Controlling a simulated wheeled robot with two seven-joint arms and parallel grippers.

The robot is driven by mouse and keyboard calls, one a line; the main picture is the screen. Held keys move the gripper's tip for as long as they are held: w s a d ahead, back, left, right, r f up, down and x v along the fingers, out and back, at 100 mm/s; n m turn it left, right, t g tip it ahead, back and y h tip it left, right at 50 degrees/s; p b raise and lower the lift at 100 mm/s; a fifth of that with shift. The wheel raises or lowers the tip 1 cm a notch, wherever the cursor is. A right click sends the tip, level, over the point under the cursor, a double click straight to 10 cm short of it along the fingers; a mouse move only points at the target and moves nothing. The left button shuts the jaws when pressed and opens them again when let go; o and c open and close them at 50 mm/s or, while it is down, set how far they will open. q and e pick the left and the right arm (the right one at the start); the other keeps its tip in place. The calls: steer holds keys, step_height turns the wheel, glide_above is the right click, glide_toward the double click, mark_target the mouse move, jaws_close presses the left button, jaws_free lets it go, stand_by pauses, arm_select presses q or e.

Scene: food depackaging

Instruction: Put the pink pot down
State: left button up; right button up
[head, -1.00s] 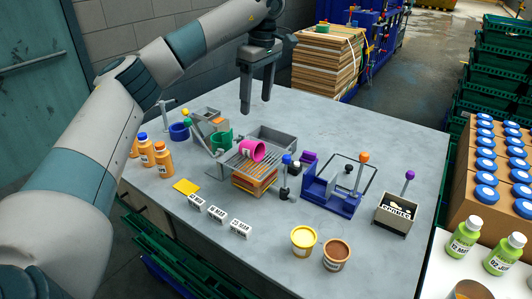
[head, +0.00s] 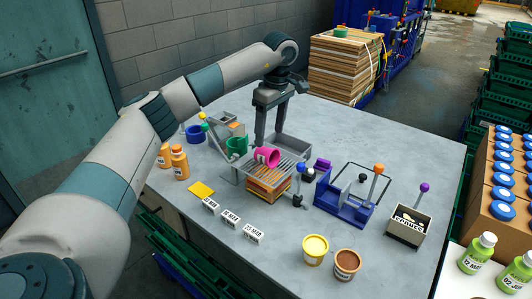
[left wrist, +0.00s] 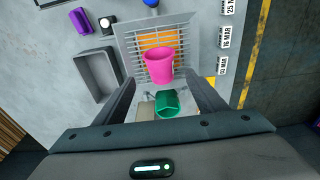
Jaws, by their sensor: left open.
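The pink pot (head: 267,157) lies tipped on its side on a metal grille (head: 288,163), with a white label showing. It also shows in the left wrist view (left wrist: 159,66), just past the fingertips. My left gripper (head: 269,136) is open and empty, pointing down just behind the pot in the head view. In the left wrist view the open fingers (left wrist: 158,80) stand apart on either side of the near end of the pot. Whether a finger touches the pot cannot be told. My right gripper is not in view.
A green pot (head: 236,147) stands left of the grille, near a hinged lever frame. A grey tray (left wrist: 97,75) lies beside it. A blue fixture (head: 345,209), yellow pot (head: 315,249) and brown pot (head: 346,264) stand on the right.

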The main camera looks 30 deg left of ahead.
mark_target(267, 149)
arm_select(q)
steer(key=f, duration=0.2)
steer(key=f+p, duration=0.1)
steer(key=shift+a+f, duration=0.2)
steer(key=shift+a, duration=0.05)
steer(key=shift+f, duration=0.25)
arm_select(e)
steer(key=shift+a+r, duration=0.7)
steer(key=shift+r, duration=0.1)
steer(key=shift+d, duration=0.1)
arm_select(q)
steer(key=shift+a+f+p, duration=0.1)
steer(key=shift+f+p, duration=0.45)
steer(key=shift+p, duration=0.2)
steer(key=f+p, duration=0.1)
steer(key=f, duration=0.1)
steer(key=shift+a+f+p, duration=0.2)
steer(key=shift+f+p, duration=0.2)
steer(key=shift+f, duration=0.65)
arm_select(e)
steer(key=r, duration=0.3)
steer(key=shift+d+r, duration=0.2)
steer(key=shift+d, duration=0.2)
